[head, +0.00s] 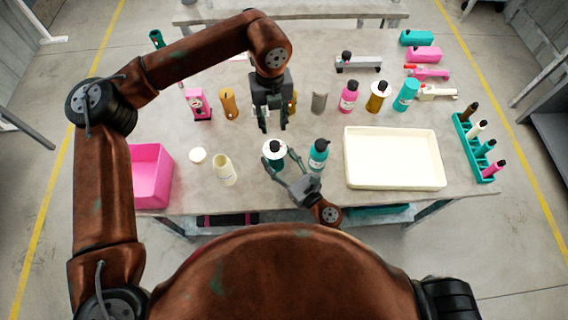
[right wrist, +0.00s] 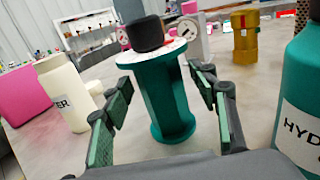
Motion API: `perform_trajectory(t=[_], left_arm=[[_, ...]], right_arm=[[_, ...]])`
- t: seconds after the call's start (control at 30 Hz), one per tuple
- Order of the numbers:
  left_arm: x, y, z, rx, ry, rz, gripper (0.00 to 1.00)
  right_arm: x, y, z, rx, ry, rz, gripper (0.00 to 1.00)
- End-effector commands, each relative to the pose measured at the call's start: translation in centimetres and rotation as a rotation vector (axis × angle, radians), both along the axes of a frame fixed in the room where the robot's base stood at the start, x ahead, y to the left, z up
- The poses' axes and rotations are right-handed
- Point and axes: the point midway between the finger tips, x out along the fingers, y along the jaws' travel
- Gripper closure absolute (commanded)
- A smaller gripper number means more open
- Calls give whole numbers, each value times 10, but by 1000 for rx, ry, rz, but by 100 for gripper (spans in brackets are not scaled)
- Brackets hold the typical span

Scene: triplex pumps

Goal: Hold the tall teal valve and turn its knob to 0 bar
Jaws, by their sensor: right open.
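The tall teal valve (head: 274,160) stands upright on the table, with a white dial plate and black knob on top. In the right wrist view, the valve (right wrist: 168,100) is between and just beyond my right gripper's spread fingers, with gaps at both sides. My right gripper (head: 281,164) is open, low at the valve's right front side. Its fingers also show in the right wrist view (right wrist: 165,115). My left gripper (head: 272,126) points down above and behind the valve, with its fingers apart and nothing seen between them. The dial reading is too small to tell.
A teal bottle (head: 318,155) stands close right of the valve. A cream bottle (head: 224,170), white lid (head: 197,155) and pink bin (head: 150,178) are left. A cream tray (head: 394,184) lies right. Several bottles and valves stand behind, including a brown one (head: 228,103).

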Motion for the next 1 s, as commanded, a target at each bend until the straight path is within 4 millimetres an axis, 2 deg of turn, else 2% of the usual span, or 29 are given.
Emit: perform_trajectory(t=[0.13,0.4,1.0], left_arm=[[0,0,0,0,0,0,71],[0,0,0,0,0,0,71],[0,0,0,0,0,0,71]], right_arm=[[7,5,0,1,1,1,46],[8,5,0,1,1,1,46],[8,5,0,2,1,0,88]])
